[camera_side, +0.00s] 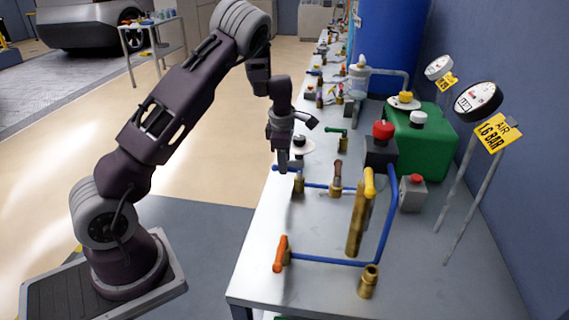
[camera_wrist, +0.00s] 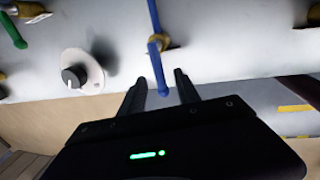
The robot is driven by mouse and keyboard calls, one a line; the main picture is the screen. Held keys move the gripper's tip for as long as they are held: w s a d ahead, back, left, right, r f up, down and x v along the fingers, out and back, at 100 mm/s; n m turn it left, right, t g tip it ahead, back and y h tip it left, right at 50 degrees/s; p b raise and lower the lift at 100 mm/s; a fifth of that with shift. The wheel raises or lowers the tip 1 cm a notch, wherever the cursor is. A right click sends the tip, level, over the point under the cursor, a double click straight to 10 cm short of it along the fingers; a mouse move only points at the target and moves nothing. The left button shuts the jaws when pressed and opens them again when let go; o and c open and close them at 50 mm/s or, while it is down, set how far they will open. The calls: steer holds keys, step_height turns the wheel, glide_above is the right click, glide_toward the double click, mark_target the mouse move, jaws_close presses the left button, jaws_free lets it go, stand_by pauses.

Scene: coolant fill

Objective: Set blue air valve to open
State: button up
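The blue air valve has a blue lever (camera_wrist: 159,72) on a brass body (camera_wrist: 158,42) in the wrist view. The lever runs roughly in line with the blue pipe and points toward my gripper (camera_wrist: 160,78). My gripper is open, with one finger on each side of the lever's free end and gaps visible on both sides. In the side view my gripper (camera_side: 284,167) points down at the table's left edge. The blue lever (camera_side: 291,169) there is partly hidden by the fingers, above its brass body (camera_side: 298,185).
A white dial with a dark knob (camera_wrist: 75,77) is left of the valve in the wrist view. Orange (camera_side: 280,254), yellow (camera_side: 369,183) and green (camera_side: 335,130) levers stand nearby on the table (camera_side: 450,270). A green container (camera_side: 425,145) is farther right.

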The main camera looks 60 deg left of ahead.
steer(key=r, duration=0.5)
steer(key=shift+s+d+r, duration=0.25)
steer(key=shift+s+d, duration=0.1)
steer(key=shift+d, duration=0.05)
steer(key=s+d+r+m+t+h, duration=0.2)
steer(key=s+d+r+m+h, duration=0.1)
steer(key=s+d+r+m, duration=1.35)
steer(key=s+d+m+t+y, duration=0.1)
steer(key=s+d+m, duration=0.4)
steer(key=s+m, duration=0.5)
steer(key=s+t, duration=0.1)
steer(key=s, duration=0.1)
steer(key=shift+s+d+m, duration=0.2)
steer(key=shift+s+m, duration=0.15)
steer(key=shift+s, duration=0.05)
